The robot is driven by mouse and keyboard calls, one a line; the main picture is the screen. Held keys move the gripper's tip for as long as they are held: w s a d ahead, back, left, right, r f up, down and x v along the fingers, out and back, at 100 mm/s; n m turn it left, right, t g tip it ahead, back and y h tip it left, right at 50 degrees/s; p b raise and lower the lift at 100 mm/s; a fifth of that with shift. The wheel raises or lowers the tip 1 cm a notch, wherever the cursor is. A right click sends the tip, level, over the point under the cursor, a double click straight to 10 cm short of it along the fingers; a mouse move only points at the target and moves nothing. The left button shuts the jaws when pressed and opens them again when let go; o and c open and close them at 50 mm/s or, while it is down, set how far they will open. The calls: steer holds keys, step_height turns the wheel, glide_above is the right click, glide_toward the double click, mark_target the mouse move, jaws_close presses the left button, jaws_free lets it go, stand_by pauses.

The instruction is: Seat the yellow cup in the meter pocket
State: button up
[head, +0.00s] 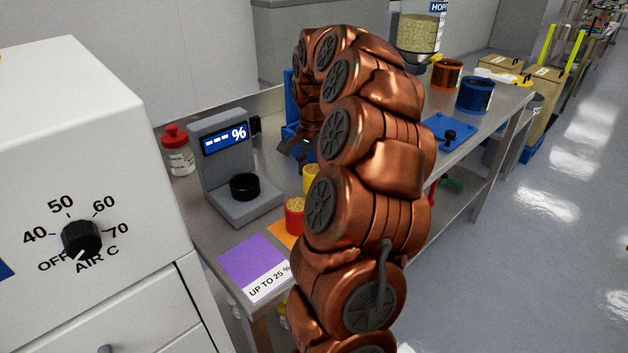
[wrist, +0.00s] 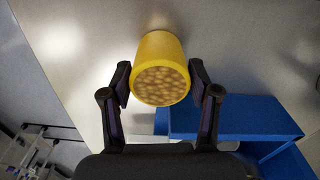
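The yellow cup (wrist: 160,68), filled with pale grains, sits between the two fingers of my gripper (wrist: 160,85) in the wrist view. Narrow gaps seem to show between the finger pads and the cup's sides, so the gripper looks open around it. In the head view, part of the yellow cup (head: 310,178) shows beside my arm, which hides the rest; my gripper (head: 302,150) is just above it, partly hidden. The grey meter (head: 222,155) stands left of the cup, its display reading "--- %". Its round black pocket (head: 244,186) looks empty.
A red cup of grains (head: 294,216) stands in front of the yellow cup, near an orange mat (head: 280,232) and a purple mat (head: 252,261). A red-capped jar (head: 177,150) is behind the meter. A white oven (head: 90,170) stands at left. A blue box (wrist: 235,118) is near my gripper.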

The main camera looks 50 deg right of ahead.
steer(key=c, duration=0.7)
steer(key=shift+r, duration=0.1)
